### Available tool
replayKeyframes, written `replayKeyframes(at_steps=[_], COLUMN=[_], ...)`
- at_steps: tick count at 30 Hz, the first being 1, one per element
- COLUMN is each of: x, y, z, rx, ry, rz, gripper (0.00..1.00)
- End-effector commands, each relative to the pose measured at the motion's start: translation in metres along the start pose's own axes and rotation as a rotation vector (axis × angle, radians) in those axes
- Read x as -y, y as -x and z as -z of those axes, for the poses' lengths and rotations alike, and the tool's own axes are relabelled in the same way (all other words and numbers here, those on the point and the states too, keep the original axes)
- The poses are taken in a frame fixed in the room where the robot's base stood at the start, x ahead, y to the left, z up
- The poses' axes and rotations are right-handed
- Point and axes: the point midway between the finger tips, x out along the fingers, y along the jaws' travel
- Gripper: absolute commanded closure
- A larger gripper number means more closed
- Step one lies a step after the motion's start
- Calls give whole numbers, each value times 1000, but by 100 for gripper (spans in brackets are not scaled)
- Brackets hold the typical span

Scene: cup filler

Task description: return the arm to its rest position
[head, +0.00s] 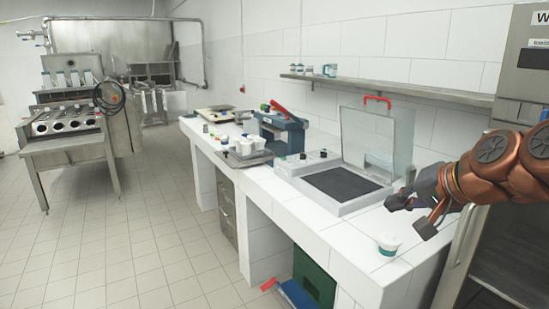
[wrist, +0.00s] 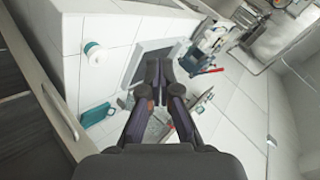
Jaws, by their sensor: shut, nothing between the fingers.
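My gripper (head: 411,212) hangs in the air at the right of the head view, above the right end of the white counter (head: 350,235). In the wrist view its dark fingers (wrist: 156,68) are together with nothing held. A small white cup with a teal band (head: 388,244) stands on the counter just below and to the left of the gripper, apart from it. The cup also shows in the wrist view (wrist: 94,54), left of the fingers.
A device with a dark plate (head: 344,185) and a raised clear lid stands left of the gripper. A wall shelf (head: 400,88) runs behind. A steel cabinet (head: 525,80) is at the right, close to my arm. The tiled floor (head: 150,240) at left is largely clear.

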Motion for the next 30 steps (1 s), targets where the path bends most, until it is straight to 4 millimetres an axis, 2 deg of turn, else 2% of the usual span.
replayKeyframes(at_steps=[1, 3, 5, 6, 8, 12, 15, 18, 21, 24, 30], x=[-1, -10, -21, -31, -47, -96, -129, -156, -173, -180, -181], y=[-8, -18, -21, -22, -21, -5, 14, 32, 45, 51, 52], z=[-31, -72, -107, -131, -163, -232, -268, -292, -307, -313, -314], rx=[66, 156, 230, 285, 361, 543, 651, 737, 790, 812, 817], ry=[56, 130, 192, 230, 286, 395, 448, 478, 494, 500, 501], rz=[-46, -112, -171, -212, -274, -424, -515, -587, -632, -650, -653], gripper=[100, 100, 100, 100, 100, 100, 100, 100, 100, 100, 100])
